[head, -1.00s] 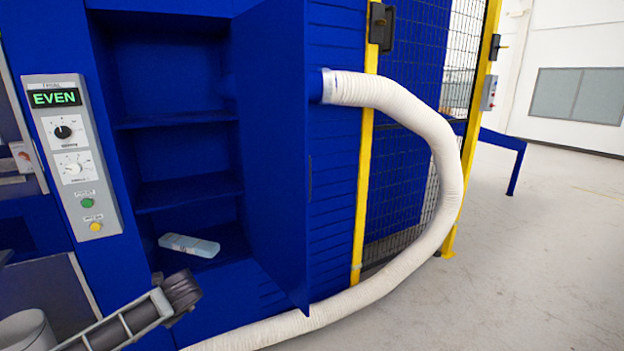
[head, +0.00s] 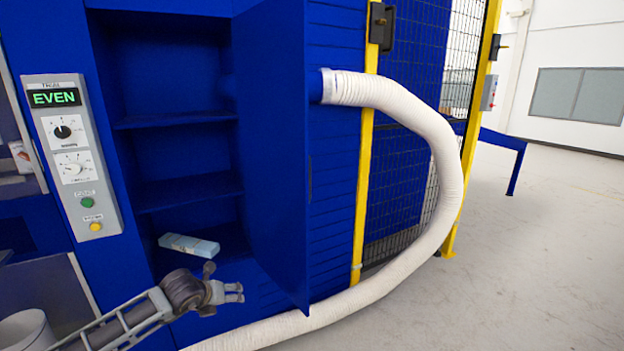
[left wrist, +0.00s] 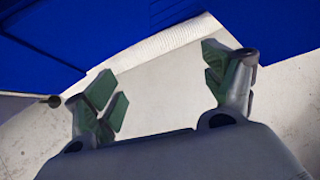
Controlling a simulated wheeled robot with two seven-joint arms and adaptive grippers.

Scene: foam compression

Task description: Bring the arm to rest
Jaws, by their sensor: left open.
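My left gripper (head: 236,292) is in the lower left of the head view, in front of the blue cabinet's lower part and just below the bottom shelf. In the left wrist view its two green-padded fingers (left wrist: 170,92) stand wide apart with nothing between them. My right gripper is in neither view.
The blue cabinet (head: 188,194) stands open, its door (head: 275,150) swung out to the right. A pale blue packet (head: 188,245) lies on the bottom shelf. A white hose (head: 450,180) curves down to the floor. A control panel (head: 75,150) reads EVEN. Floor at right (head: 540,270) is clear.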

